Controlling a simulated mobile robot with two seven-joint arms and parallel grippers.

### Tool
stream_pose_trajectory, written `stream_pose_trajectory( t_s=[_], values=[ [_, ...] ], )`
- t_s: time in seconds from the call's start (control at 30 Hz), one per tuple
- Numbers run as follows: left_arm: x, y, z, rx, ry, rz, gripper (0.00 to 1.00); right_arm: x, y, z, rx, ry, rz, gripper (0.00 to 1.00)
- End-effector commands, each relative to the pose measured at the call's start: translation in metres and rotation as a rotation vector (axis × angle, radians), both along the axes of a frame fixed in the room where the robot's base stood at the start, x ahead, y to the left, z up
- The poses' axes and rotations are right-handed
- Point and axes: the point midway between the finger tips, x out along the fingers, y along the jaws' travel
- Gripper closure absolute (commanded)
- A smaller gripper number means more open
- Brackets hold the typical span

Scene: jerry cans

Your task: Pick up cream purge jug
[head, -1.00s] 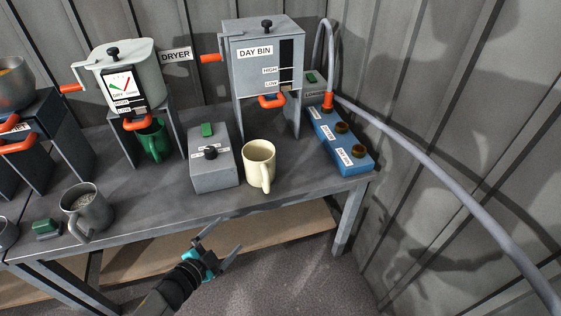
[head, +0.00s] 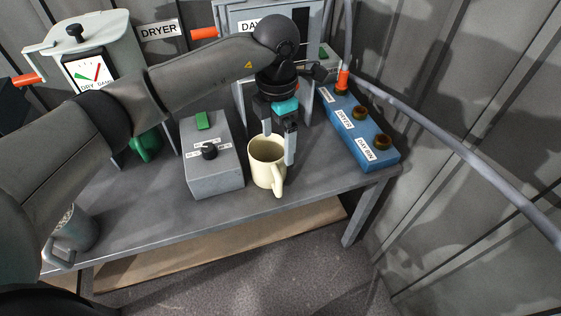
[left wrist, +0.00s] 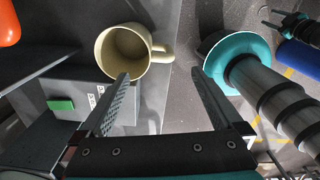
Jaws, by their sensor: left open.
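The cream jug (head: 262,165) stands upright on the grey bench, its handle towards the front right. My left gripper (head: 279,143) is open and points down at the jug's right rear rim, its fingers overlapping the jug in the head view. In the left wrist view the jug (left wrist: 123,42) is seen from above and looks empty. Its handle lies ahead of the gap between the open fingers (left wrist: 160,75), and the left finger's tip overlaps the rim. I cannot tell whether they touch. My right gripper (left wrist: 275,17) is small at the top right there, its jaw state unclear.
A grey control box (head: 213,165) stands close left of the jug. A blue valve block (head: 362,135) is to the right, with a hose behind it. The day bin (head: 232,18) is behind. A green jug (head: 147,146) and a grey jug (head: 75,232) are further left.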

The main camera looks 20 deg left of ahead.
Motion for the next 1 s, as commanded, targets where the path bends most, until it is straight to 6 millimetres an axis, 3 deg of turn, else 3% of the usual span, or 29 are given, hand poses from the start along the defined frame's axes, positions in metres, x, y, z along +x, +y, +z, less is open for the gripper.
stream_pose_trajectory(
  t_s=[0.6, 1.0],
  values=[
    [-0.001, 0.001, -0.083, 0.001, 0.001, 0.002, 0.00, 0.040, 0.030, 0.016, 0.026, -0.005, 0.000, 0.50],
    [-0.001, 0.001, -0.103, 0.001, 0.001, 0.000, 0.00, 0.050, 0.038, 0.026, 0.033, -0.005, -0.001, 0.50]
  ],
)
